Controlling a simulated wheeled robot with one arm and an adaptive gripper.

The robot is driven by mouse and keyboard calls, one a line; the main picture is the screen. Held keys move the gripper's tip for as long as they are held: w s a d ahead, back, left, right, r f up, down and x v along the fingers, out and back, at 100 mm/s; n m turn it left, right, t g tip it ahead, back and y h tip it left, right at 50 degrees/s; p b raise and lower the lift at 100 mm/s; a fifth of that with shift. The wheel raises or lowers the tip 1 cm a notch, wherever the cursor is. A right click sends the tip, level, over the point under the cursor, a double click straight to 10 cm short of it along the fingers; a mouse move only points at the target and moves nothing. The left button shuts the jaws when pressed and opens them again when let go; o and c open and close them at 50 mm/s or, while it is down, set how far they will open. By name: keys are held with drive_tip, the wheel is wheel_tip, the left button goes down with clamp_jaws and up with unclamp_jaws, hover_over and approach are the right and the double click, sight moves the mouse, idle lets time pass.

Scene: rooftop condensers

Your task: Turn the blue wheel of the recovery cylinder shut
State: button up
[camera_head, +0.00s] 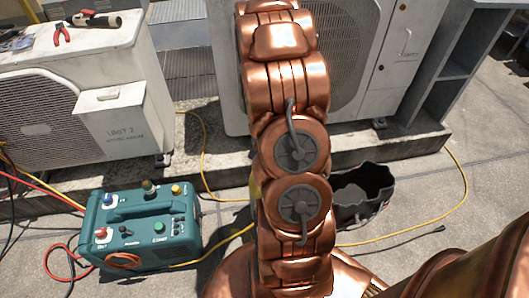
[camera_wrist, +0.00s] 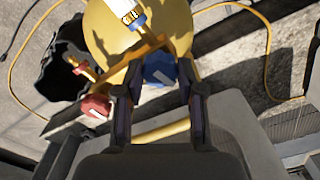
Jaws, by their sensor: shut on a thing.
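The recovery cylinder shows in the wrist view as a rounded yellow body (camera_wrist: 103,36). An orange-brown valve bar crosses its top. The blue wheel (camera_wrist: 159,69), with a pale mark on it, sits at one end of this valve. My gripper (camera_wrist: 160,74) has its two dark fingers on either side of the blue wheel and is shut on it. A red wheel (camera_wrist: 95,107) sits to the left, outside the fingers. In the head view my arm hides the gripper and nearly all of the cylinder; only a sliver of yellow shows beside the arm.
A teal machine (camera_head: 140,228) with hoses stands on the ground at left. A black open bag (camera_head: 362,196) lies right of my arm. White condensers (camera_head: 110,100) stand behind on a concrete curb. A yellow hose (camera_head: 463,195) loops over the ground.

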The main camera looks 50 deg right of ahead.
drive_tip(key=shift+r+m+p, duration=0.1)
drive_tip(key=shift+m+p, duration=0.4)
drive_tip(key=shift+m, duration=0.7)
drive_tip(key=o, duration=1.1)
drive_tip(key=shift+o, duration=0.2)
wheel_tip(320, 180, up, 12)
